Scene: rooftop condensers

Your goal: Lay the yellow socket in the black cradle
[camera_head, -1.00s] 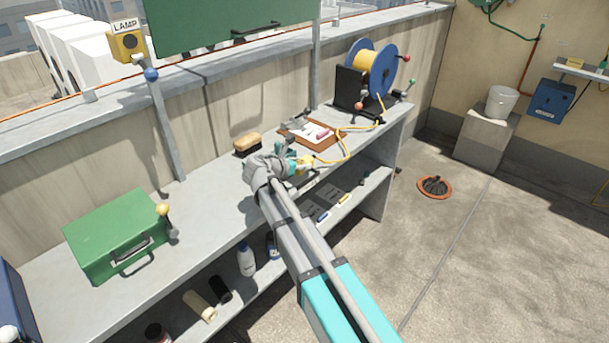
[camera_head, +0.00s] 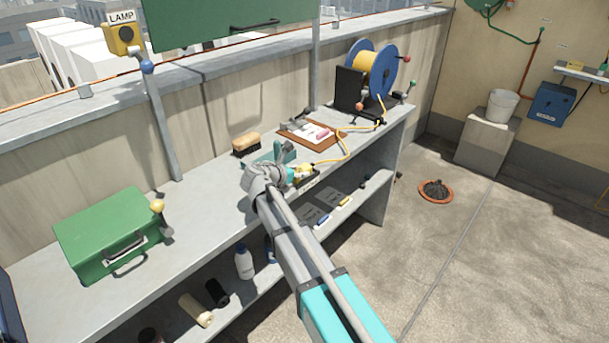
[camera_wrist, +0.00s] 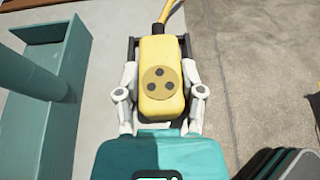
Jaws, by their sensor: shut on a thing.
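The yellow socket (camera_wrist: 162,85), a block with three dark holes in its face, sits between the two pale fingers of my gripper (camera_wrist: 160,100) in the wrist view. The fingers are shut on its sides. Its yellow cord leaves the far end. In the head view the socket (camera_head: 301,171) and my gripper (camera_head: 290,174) are over the bench's front edge. Dark parts flank the socket's far end in the wrist view, and a dark shape lies just under it in the head view. I cannot tell whether these are the black cradle or whether the socket touches it.
A teal bracket with a post (camera_wrist: 58,75) stands just left of the socket. The cord (camera_head: 340,152) runs to a blue reel (camera_head: 372,70) at the back right. A brown clipboard (camera_head: 318,140), a brush (camera_head: 246,143) and a green case (camera_head: 110,235) are on the bench.

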